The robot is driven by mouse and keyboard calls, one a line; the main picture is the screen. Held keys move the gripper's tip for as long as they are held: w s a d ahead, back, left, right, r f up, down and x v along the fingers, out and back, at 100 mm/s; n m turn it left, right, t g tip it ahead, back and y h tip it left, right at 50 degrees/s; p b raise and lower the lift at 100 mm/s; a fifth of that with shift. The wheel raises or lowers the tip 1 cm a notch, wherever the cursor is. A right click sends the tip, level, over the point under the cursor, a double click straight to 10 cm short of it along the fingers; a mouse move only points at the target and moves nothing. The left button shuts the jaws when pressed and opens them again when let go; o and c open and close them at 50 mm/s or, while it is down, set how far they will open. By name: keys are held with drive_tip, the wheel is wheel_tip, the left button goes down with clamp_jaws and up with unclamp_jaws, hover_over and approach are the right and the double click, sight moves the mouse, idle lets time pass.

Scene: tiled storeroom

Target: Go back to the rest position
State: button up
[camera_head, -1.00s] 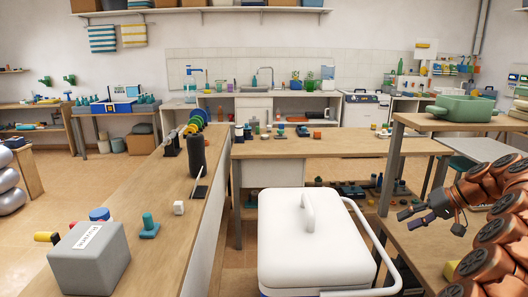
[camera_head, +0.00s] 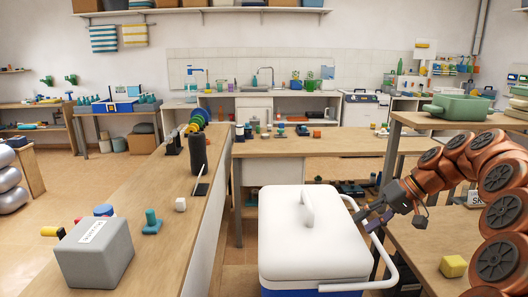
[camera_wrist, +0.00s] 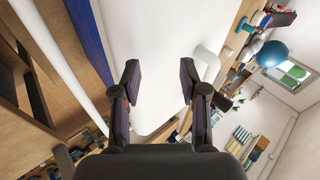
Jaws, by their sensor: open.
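My gripper (camera_head: 374,220) is at the right of the head view, at the end of my copper-coloured arm. It is beside the right edge of the white cooler (camera_head: 305,235), close to the cooler's side handle. I cannot tell whether it touches the handle. In the wrist view my gripper (camera_wrist: 160,92) has its two dark fingers spread apart with nothing between them. The cooler's white surface (camera_wrist: 145,30) fills the view behind the fingers.
A long wooden counter (camera_head: 165,225) with a grey box (camera_head: 92,255) runs along the left. A wooden table (camera_head: 300,147) stands behind the cooler. At right, a shelf holds a green pot (camera_head: 458,107), and a yellow block (camera_head: 453,266) lies on a lower tabletop.

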drive_tip(key=shift+n+g+h, duration=0.4)
drive_tip(key=shift+g+h, duration=0.1)
drive_tip(key=shift+g, duration=0.4)
drive_tip(key=s+a, duration=0.3)
drive_tip(key=a, duration=0.1)
drive_tip(key=s+a, duration=0.4)
drive_tip(key=shift+s+a+r, duration=0.1)
drive_tip(key=shift+s+r, duration=0.05)
drive_tip(key=shift+s, duration=0.1)
drive_tip(key=s+a+f+g+h, duration=0.1)
drive_tip(key=s+a+f+h, duration=0.15)
drive_tip(key=s, duration=0.75)
drive_tip(key=s+a+f+g+h, duration=0.15)
drive_tip(key=s+f, duration=0.25)
drive_tip(key=s, duration=0.6)
drive_tip(key=s+d+f+m+h, duration=0.1)
drive_tip(key=s+d+f+h, duration=0.15)
drive_tip(key=s, duration=0.45)
drive_tip(key=s+d+f+h, duration=0.1)
drive_tip(key=s+d+f, duration=0.15)
drive_tip(key=s, duration=0.35)
drive_tip(key=s+p+v, duration=0.2)
drive_tip(key=p+v, duration=1.3)
drive_tip(key=shift+a+r+t, duration=0.3)
drive_tip(key=shift+r+t, duration=0.05)
drive_tip(key=shift+r, duration=0.2)
